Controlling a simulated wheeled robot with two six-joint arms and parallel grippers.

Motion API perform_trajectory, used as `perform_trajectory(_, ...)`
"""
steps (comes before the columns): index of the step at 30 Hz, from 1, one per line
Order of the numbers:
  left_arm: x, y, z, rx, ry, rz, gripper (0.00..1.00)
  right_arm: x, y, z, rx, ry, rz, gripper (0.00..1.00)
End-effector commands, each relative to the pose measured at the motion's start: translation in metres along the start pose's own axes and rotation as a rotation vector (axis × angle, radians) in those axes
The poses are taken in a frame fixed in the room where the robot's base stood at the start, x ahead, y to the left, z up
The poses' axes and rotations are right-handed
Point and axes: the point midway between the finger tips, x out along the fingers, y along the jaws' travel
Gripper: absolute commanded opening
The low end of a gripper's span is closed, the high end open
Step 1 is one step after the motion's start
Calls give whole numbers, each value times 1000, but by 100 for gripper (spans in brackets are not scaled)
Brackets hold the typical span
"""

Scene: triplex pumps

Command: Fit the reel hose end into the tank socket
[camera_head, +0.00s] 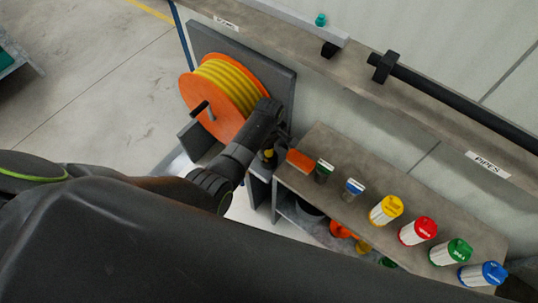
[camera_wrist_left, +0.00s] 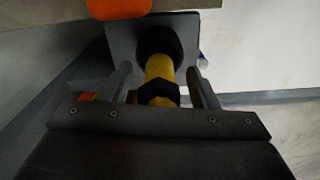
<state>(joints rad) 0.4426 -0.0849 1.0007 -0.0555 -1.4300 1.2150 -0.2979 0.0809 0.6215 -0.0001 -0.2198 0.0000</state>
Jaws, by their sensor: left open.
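The orange reel (camera_head: 204,108) with yellow hose wound on it stands against a grey panel in the head view. My left gripper (camera_head: 274,146) is beside the reel's lower right, near a small grey stand. In the left wrist view, a yellow hose end (camera_wrist_left: 160,68) with a black hexagonal collar (camera_wrist_left: 158,92) lies between the open fingers of my left gripper (camera_wrist_left: 161,86), with visible gaps on both sides. Its far end meets a black ring (camera_wrist_left: 158,42) on a grey plate. I cannot make out the tank socket. My right gripper is not in view.
A grey bench (camera_head: 420,215) right of the gripper bears an orange block (camera_head: 300,161), two small labelled items and several colour-capped bottles. Orange and dark items lie on its lower shelf. A shelf labelled PIPES (camera_head: 488,164) runs behind. Open floor (camera_head: 90,90) lies to the left.

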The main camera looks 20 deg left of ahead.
Motion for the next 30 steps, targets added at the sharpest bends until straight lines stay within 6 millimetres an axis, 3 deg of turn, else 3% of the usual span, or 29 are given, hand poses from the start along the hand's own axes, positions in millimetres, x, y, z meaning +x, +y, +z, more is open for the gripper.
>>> perform_trajectory(6, 20, 0, 0, 0, -1, 1, 54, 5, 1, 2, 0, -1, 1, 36)
perform_trajectory(14, 22, 0, 0, -1, -1, 1, 54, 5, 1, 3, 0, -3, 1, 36)
perform_trajectory(26, 21, 0, 0, 0, 0, 1, 3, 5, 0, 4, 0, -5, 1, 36)
perform_trajectory(30, 21, 1, 0, 0, 0, 2, 0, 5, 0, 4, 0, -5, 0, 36)
